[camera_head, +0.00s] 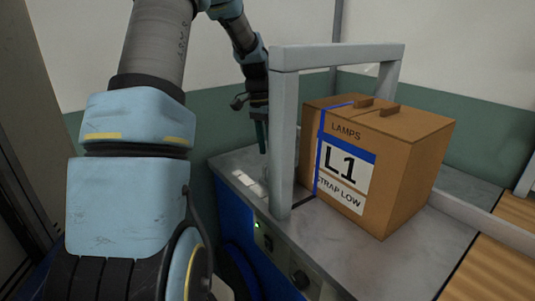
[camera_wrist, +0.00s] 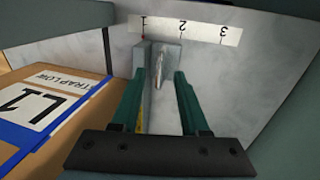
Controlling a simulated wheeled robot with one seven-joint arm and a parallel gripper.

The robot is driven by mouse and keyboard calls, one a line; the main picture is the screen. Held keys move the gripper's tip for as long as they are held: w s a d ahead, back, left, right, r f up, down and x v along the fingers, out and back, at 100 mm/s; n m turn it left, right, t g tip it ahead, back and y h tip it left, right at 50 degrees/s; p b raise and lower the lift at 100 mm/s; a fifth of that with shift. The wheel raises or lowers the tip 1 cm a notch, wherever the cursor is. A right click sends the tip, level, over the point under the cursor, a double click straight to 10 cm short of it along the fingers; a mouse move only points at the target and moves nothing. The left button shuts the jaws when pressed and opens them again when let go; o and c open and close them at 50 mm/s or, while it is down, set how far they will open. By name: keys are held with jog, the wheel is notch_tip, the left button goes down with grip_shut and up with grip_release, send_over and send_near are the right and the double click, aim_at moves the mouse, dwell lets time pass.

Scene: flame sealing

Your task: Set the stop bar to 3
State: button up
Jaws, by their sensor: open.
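The stop bar (camera_wrist: 166,58) is a grey metal piece on the table in the wrist view, with its pointer end by the 1 of the scale. The white scale strip (camera_wrist: 200,33) reads 1, 2 and 3 from left to right. It shows only as a pale patch (camera_head: 245,178) in the head view. My gripper (camera_wrist: 160,78) is open, its two green fingers on either side of the stop bar. Contact cannot be told. In the head view my gripper (camera_head: 262,135) points down behind the grey frame's left post, which partly hides it.
A brown box (camera_head: 410,165) labelled LAMPS, L1, STRAP LOW stands on the grey table under the grey arch (camera_head: 340,56). It also shows close at left in the wrist view (camera_wrist: 90,110). A blue strap runs over it. Bare table lies right of the fingers.

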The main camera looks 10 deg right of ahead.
jog(key=shift+s+d+f, duration=0.1)
jog(key=shift+f, duration=0.65)
jog(key=shift+s+d+f, duration=0.1)
jog(key=shift+f, duration=0.6)
jog(key=shift+c, duration=0.2)
grip_shut()
jog(key=shift+a, duration=0.1)
